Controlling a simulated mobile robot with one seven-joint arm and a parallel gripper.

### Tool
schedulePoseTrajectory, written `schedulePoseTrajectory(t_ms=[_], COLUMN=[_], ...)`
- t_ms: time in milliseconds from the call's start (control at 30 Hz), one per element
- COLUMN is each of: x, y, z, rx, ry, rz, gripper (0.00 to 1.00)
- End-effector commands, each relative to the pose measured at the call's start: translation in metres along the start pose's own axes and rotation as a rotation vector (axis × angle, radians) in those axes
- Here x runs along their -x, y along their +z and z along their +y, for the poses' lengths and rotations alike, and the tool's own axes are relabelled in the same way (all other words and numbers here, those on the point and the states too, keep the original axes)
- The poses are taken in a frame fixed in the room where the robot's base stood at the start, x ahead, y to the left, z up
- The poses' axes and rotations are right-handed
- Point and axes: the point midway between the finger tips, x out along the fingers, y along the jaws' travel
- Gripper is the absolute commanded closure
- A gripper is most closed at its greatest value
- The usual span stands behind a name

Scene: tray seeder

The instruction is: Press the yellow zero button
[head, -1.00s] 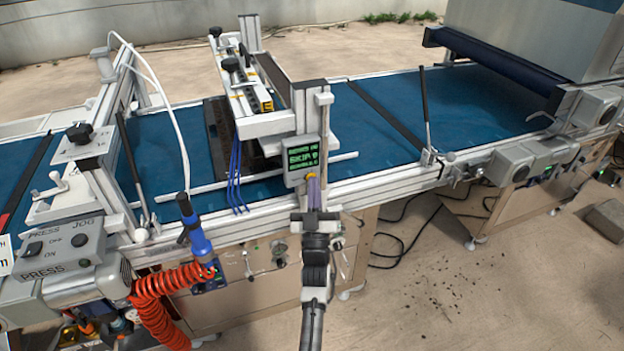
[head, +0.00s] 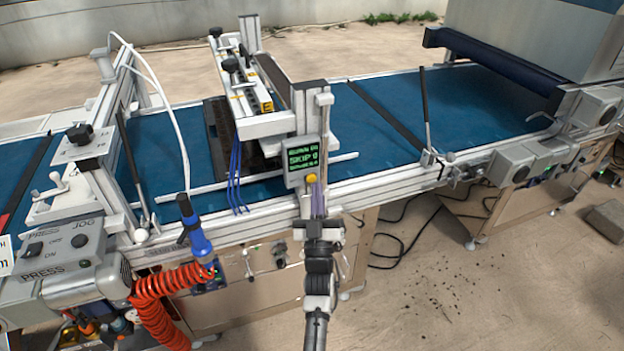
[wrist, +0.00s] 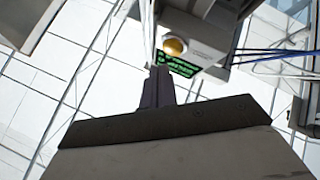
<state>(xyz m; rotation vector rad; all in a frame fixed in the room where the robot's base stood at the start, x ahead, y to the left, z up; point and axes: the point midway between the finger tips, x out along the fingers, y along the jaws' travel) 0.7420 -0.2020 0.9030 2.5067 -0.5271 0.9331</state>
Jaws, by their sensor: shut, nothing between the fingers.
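The yellow zero button (head: 311,178) is on the lower edge of the small grey display box, below its green-lit screen (head: 303,158). The screen appears to read "SKIP 0" in its middle line. In the wrist view the yellow button (wrist: 174,47) is in plain sight at the top, beside the green screen (wrist: 178,66). My gripper (head: 317,190) is just below the button in the head view, its fingers pointing up toward it. The fingers (wrist: 158,75) are together and empty. A small gap shows between the fingertips and the button.
The display box hangs on the aluminium seeder frame (head: 325,130) over the blue conveyor belt (head: 375,140). Blue tubes (head: 236,175) hang left of the box. A blue handle (head: 197,237) with an orange coiled hose (head: 165,285) stands further left. Open floor lies at the right.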

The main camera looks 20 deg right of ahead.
Motion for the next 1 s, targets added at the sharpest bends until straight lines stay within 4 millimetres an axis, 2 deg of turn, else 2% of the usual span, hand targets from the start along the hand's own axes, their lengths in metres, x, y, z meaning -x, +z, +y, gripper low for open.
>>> schedulePoseTrajectory(t_ms=[433, 1000], x=[0.03, 0.033], y=[-0.021, -0.024], z=[0.022, 0.024], rx=[0.001, 0.0], ry=[0.0, 0.0], rz=[-0.001, 0.0], gripper=[1.0, 1.0])
